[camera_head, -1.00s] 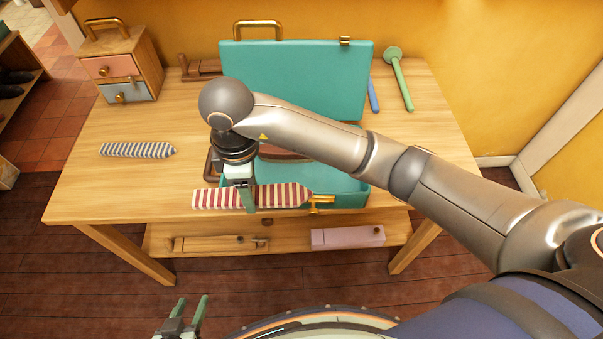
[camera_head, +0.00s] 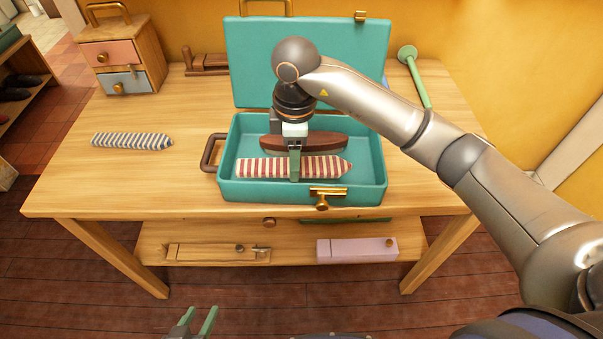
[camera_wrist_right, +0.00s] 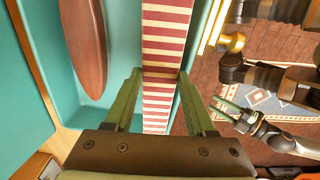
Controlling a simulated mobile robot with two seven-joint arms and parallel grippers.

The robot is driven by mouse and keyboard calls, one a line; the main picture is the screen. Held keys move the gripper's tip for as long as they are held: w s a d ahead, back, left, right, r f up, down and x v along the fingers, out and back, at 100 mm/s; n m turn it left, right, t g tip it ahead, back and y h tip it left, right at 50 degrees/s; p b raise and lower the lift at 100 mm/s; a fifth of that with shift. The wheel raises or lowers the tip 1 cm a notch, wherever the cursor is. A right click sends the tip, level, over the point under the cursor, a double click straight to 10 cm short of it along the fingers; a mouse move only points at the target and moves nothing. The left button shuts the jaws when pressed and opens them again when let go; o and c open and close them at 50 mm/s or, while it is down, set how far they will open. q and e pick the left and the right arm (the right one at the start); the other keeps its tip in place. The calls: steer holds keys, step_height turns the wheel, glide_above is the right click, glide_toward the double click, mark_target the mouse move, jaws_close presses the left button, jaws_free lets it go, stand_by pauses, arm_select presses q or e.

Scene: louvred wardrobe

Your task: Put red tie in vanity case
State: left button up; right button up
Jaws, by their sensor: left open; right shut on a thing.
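The vanity case (camera_head: 228,187) is a teal box standing open on the table, its lid (camera_head: 250,65) raised at the back. The red tie (camera_head: 325,167), red and cream striped, lies lengthwise over the case's interior, in front of a brown oval object. My right gripper (camera_head: 294,176) is shut on the tie near its middle, pointing down. In the right wrist view the tie (camera_wrist_right: 160,98) runs between the green fingers. Whether the tie touches the case floor I cannot tell. My left gripper (camera_head: 196,322) is open and empty at the bottom edge, below the table front.
A brown oval object (camera_head: 330,142) lies inside the case. A blue striped tie (camera_head: 132,141) lies on the table's left. A small drawer chest (camera_head: 122,60) stands at the back left. A green tool (camera_head: 415,75) lies at the back right. A lower shelf holds a pink box (camera_head: 350,250).

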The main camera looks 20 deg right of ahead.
mark_target(303, 162)
steer(key=d+f, duration=0.1)
steer(key=f, duration=0.2)
steer(key=shift+w+d, duration=0.1)
steer(key=shift+d, duration=0.3)
steer(key=f, duration=0.2)
steer(key=shift+s+d+f, duration=0.25)
steer(key=shift+s+f, duration=0.05)
steer(key=shift+f, duration=0.1)
jaws_close()
steer(key=shift+w+f+b, duration=0.1)
steer(key=shift+f+b, duration=0.1)
steer(key=shift+b, duration=0.15)
steer(key=o, duration=0.8)
jaws_free()
steer(key=shift+w+a, duration=0.1)
steer(key=o, duration=0.3)
steer(key=shift+w+f, duration=0.45)
steer(key=shift+w, duration=0.05)
steer(key=shift+o, duration=1.2)
steer(key=shift+s+a+r, duration=0.1)
steer(key=shift+r, duration=0.05)
steer(key=shift+s+a+r, duration=0.1)
steer(key=shift+r, duration=0.5)
steer(key=r+p, duration=0.1)
steer(key=r, duration=0.4)
steer(key=r+p, duration=0.1)
steer(key=r, duration=0.5)
steer(key=shift+w+r, duration=0.2)
steer(key=shift+r, duration=0.05)
